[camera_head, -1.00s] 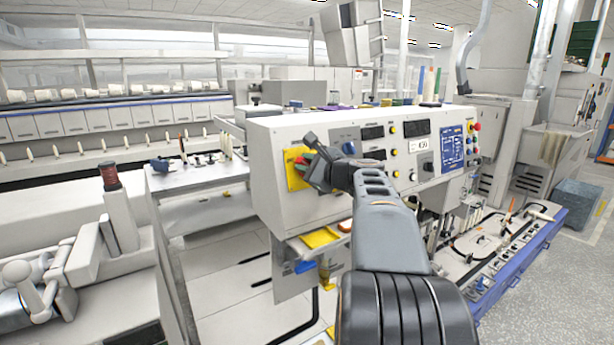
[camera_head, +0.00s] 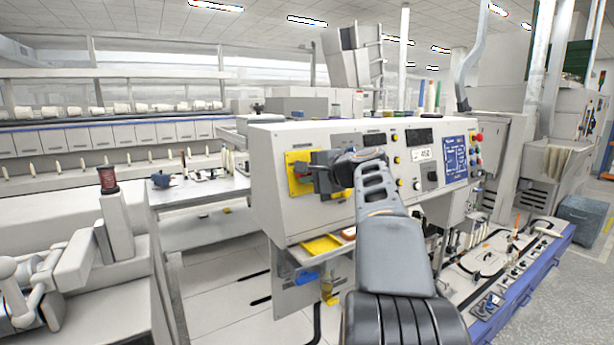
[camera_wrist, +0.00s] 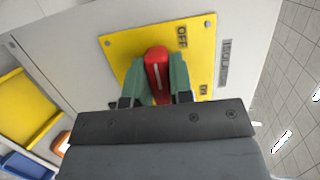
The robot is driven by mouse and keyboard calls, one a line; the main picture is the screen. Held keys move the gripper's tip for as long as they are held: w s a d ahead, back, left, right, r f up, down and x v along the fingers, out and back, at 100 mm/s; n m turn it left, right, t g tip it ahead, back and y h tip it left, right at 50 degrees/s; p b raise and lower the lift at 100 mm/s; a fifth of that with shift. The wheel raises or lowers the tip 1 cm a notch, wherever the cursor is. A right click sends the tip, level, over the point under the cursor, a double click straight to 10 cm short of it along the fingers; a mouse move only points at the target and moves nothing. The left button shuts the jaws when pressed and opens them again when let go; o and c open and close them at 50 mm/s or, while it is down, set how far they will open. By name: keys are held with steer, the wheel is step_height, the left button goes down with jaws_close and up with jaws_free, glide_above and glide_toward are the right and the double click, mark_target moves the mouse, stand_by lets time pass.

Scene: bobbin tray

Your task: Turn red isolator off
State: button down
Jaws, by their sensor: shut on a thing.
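The red isolator handle (camera_wrist: 157,75) stands out from a yellow plate (camera_wrist: 127,45) marked OFF and ON in the wrist view. A white line runs along the handle; I cannot tell which mark it is set to. My gripper (camera_wrist: 158,85) is shut on the handle, with a green pad on each side. In the head view, the yellow plate (camera_head: 293,164) is at the left end of the grey control panel.
The control panel (camera_head: 275,205) has more knobs, displays and buttons to the right. A yellow tray (camera_head: 321,244) and a blue bin (camera_head: 307,276) are below it. A bench with a dark red bobbin (camera_head: 107,180) is at the left.

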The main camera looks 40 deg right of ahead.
stand_by(0.4)
steer(key=c, duration=1)
jaws_free()
steer(key=shift+s, duration=0.1)
steer(key=v, duration=1.3)
steer(key=shift+s+r+b, duration=0.25)
steer(key=shift+b, duration=0.2)
